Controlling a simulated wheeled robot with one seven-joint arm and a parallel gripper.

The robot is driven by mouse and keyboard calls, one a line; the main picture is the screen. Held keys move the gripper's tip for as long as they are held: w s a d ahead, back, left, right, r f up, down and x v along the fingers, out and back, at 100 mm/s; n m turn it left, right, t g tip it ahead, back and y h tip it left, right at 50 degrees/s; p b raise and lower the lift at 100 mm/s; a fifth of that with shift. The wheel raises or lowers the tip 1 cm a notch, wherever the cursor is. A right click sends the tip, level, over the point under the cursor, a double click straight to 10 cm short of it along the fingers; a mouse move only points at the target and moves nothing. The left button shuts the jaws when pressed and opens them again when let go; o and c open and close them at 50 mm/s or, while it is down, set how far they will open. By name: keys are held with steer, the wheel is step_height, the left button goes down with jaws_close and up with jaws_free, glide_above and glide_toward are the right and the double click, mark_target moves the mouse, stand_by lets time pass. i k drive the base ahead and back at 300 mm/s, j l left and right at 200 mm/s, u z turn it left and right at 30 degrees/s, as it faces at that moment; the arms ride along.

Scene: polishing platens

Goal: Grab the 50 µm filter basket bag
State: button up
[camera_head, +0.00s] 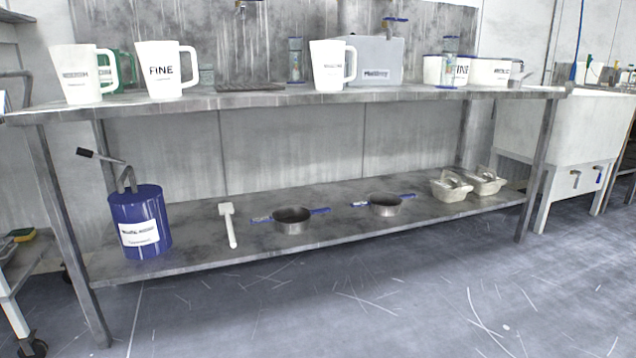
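I see no label reading 50 µm, and I cannot tell which item, if any, is the filter basket bag. On the bench's lower shelf sit two round metal pan-like vessels with blue handles, one near the middle (292,220) and one to its right (385,205). Two pale, handled tray-like items, a left one (451,188) and a right one (484,181), sit at the shelf's right end. My gripper is not in view.
A metal bench (270,98) holds a white jug (82,75), a "FINE" jug (165,70), another jug (330,66) and a grey box (377,62). Below are a blue canister (140,205) and a white brush-like tool (230,226). A white sink (570,130) stands right. The front floor is open.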

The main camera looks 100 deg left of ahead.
mark_target(449, 189)
steer(key=u, duration=2.7)
